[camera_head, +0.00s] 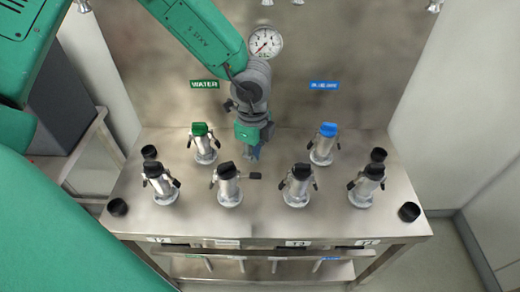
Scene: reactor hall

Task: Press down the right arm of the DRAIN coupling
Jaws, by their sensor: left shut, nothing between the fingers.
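Several metal couplings with black caps stand in a front row on the steel bench. The second from the left (229,187) stands above a front label (228,243) too small to read; I cannot confirm that it says DRAIN. Its right arm (255,175) sticks out level to the right, while its left arm points down. My left gripper (254,152) is shut and empty, pointing down behind and above that coupling's right arm, apart from it. My right gripper is not in view.
A green-capped coupling (203,146) under the WATER sign and a blue-capped coupling (322,148) stand behind. Black-capped neighbours (297,188) (161,187) (366,188) flank the second coupling. A pressure gauge (264,42) is on the back panel. Black cups (117,207) sit near the bench corners.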

